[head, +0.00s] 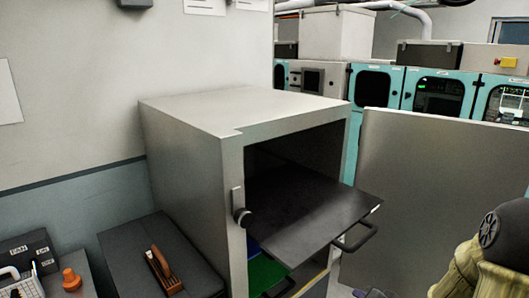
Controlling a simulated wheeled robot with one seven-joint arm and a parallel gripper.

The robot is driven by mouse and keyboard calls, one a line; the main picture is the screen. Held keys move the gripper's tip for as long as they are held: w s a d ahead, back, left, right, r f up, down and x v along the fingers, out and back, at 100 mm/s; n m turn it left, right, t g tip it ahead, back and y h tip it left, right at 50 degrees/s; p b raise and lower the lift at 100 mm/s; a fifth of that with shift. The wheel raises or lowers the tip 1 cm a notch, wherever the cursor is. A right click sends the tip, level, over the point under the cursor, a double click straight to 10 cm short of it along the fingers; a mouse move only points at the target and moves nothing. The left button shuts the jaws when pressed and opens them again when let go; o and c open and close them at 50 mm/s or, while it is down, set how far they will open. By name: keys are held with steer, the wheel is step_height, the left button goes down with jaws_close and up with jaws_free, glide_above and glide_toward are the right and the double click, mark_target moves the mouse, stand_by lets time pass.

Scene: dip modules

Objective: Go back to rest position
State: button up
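My gripper does not show clearly in the head view. An olive and dark grey part of my arm (480,262) fills the lower right corner, in front of the cabinet's open door. The light grey cabinet (185,150) stands in the middle with its front open. A dark flat tray (310,212) sticks out of it, with a black handle (357,238) at its front right. Nothing lies on the visible part of the tray.
The wide grey door (440,165) stands open at the right. A green board (265,272) shows low inside the cabinet. A dark case (160,262) with a brown-handled tool is at the left, near an orange knob (71,279). Teal cabinets (375,87) stand behind.

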steer(key=s+a+r+n+g+h, duration=0.2)
steer(key=s+a+n+g, duration=0.5)
steer(key=s+a, duration=0.4)
steer(key=s+r+g, duration=0.1)
steer(key=s, duration=0.1)
steer(key=shift+s+a+r+n, duration=0.15)
steer(key=shift+s+n, duration=0.15)
steer(key=shift+s, duration=0.05)
stand_by(0.7)
